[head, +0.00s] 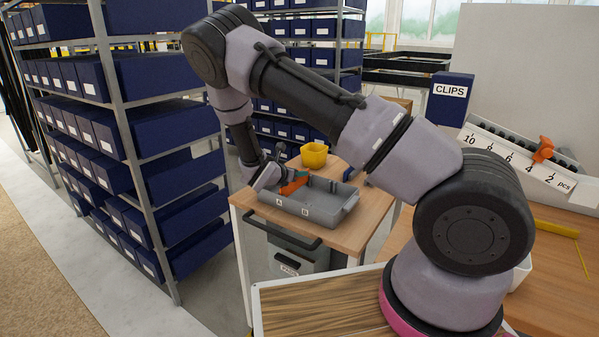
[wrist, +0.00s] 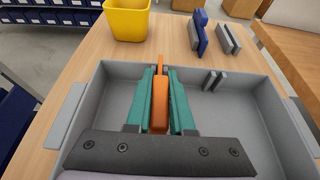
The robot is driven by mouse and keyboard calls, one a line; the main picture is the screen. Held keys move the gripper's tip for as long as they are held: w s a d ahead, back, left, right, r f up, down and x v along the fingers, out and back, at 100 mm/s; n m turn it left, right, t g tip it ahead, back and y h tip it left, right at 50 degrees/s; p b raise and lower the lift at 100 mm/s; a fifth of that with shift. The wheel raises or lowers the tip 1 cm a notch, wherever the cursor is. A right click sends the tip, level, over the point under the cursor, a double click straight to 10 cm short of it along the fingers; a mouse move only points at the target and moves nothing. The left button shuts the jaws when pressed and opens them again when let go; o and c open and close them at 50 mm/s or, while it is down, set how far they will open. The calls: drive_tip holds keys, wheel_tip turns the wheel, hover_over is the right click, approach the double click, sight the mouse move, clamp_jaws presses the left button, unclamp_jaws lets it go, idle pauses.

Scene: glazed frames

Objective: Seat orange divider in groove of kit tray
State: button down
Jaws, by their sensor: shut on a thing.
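The grey kit tray (head: 335,217) stands on a wooden-topped cart, with labels A and B on its near wall. My gripper (head: 285,182) is over the tray's left part. In the wrist view my gripper (wrist: 160,95) has teal fingers shut on the orange divider (wrist: 160,110), which stands on edge between them and points toward the tray's far wall. The divider also shows in the head view (head: 294,184). A pair of grey ribs (wrist: 214,80) forms a groove at the far wall, right of the divider. The divider's lower edge is hidden, so I cannot tell whether it touches the tray.
A yellow cup (head: 314,155) stands behind the tray. Blue and grey pieces (wrist: 200,32) lie on the cart top (wrist: 270,75) beyond the tray. Shelves of blue bins (head: 150,130) rise at the left. The tray's right part looks empty.

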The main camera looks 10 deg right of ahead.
drive_tip(key=shift+f, duration=1.05)
drive_tip(key=c, duration=0.7)
unclamp_jaws()
drive_tip(key=shift+a, duration=0.1)
drive_tip(key=v, duration=1)
drive_tip(key=shift+s+a+r, duration=0.1)
drive_tip(key=shift+s, duration=0.1)
